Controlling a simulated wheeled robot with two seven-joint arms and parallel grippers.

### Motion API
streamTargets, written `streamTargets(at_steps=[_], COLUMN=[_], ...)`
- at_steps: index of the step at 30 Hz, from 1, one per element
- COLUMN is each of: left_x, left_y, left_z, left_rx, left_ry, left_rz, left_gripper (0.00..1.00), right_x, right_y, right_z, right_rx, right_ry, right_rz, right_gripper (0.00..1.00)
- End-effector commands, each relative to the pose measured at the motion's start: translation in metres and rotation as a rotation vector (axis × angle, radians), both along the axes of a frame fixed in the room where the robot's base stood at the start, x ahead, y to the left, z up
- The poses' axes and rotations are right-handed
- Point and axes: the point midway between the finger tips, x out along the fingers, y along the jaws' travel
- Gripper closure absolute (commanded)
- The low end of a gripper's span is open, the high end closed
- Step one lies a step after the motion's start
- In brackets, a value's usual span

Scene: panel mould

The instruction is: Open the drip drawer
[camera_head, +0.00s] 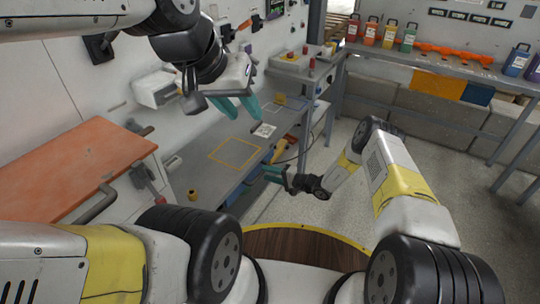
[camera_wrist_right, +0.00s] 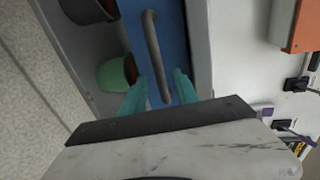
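In the right wrist view a blue drawer front (camera_wrist_right: 175,30) carries a dark bar handle (camera_wrist_right: 154,50). My right gripper (camera_wrist_right: 160,82) is open, with one teal finger on each side of the handle's near end. A gap shows between the handle and each finger, so it is not gripped; depth is hard to judge. In the head view my right gripper (camera_head: 274,173) is low beside the grey bench (camera_head: 205,140). The drawer front is mostly hidden there. My left gripper (camera_head: 238,106) is open and empty above the bench, near the wall.
A green bowl (camera_wrist_right: 115,76) and a dark pot (camera_wrist_right: 88,8) sit in the space left of the drawer front. An orange-topped cabinet (camera_head: 75,170) stands at left. Colored jugs (camera_head: 390,35) line the back bench. The floor (camera_head: 310,215) at right is clear.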

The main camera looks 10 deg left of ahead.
Motion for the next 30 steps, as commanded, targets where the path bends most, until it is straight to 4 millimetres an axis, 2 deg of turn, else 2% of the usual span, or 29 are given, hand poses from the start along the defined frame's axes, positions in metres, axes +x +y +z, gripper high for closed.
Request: streamTargets(at_steps=[3, 7, 17, 23, 30], left_x=[0.0, 0.0, 0.0, 0.0, 0.0], left_y=[0.0, 0.0, 0.0, 0.0, 0.0], left_z=[0.0, 0.0, 0.0, 0.0, 0.0], left_rx=[0.0, 0.0, 0.0, 0.0, 0.0], left_ry=[0.0, 0.0, 0.0, 0.0, 0.0], left_rz=[0.0, 0.0, 0.0, 0.0, 0.0], left_gripper=[0.64, 0.64, 0.64, 0.64, 0.64], right_x=[0.005, 0.01, 0.011, 0.011, 0.011], right_y=[0.017, 0.028, 0.032, 0.032, 0.032], right_z=[-0.004, -0.006, -0.007, -0.007, -0.007], right_rx=[0.0, 0.0, 0.001, 0.0, -0.001], right_ry=[0.0, 0.0, 0.002, 0.001, 0.001], right_rz=[0.002, 0.002, 0.001, 0.001, 0.001], right_gripper=[0.64, 0.64, 0.64, 1.0, 1.0])
